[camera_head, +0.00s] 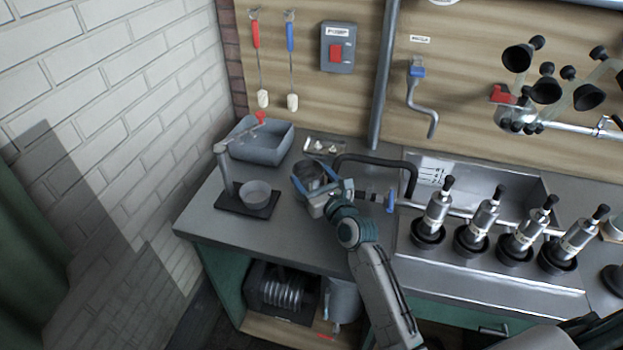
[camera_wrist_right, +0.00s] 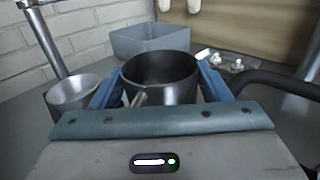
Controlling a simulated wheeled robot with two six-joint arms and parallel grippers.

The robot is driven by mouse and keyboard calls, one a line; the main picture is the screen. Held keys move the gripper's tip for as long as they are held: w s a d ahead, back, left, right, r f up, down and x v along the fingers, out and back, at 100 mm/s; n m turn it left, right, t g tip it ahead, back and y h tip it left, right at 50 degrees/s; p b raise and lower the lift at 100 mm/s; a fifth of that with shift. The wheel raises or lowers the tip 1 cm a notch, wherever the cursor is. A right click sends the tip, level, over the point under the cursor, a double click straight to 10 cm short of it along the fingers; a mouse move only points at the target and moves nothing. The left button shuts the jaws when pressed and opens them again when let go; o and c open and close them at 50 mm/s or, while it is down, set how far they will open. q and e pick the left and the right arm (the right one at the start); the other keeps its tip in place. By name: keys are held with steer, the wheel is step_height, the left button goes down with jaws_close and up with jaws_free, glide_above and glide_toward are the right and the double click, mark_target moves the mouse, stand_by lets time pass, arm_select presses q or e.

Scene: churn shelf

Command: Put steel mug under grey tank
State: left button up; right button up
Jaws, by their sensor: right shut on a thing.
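A steel mug (camera_head: 308,172) with a dark inside is between the blue fingers of my right gripper (camera_head: 323,186), over the steel counter. In the right wrist view the mug (camera_wrist_right: 162,75) is upright, its handle toward the camera, with a finger on each side; the gripper is shut on it. Whether its base touches the counter is hidden. A blue-grey open tub (camera_head: 262,150) stands at the back left, behind the mug. A grey cylindrical vessel (camera_head: 343,300) is below the counter. I cannot tell which is the grey tank. My left gripper is not in view.
A stand with a post, black base and small metal cup (camera_head: 257,193) is left of the mug. A small tray (camera_head: 325,147) lies behind it. A black hose (camera_head: 375,160) and several milking units (camera_head: 483,220) are to the right. The front left counter is clear.

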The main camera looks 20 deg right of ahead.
steer(key=shift+f, duration=0.15)
steer(key=o, duration=1.1)
steer(key=shift+a, duration=0.1)
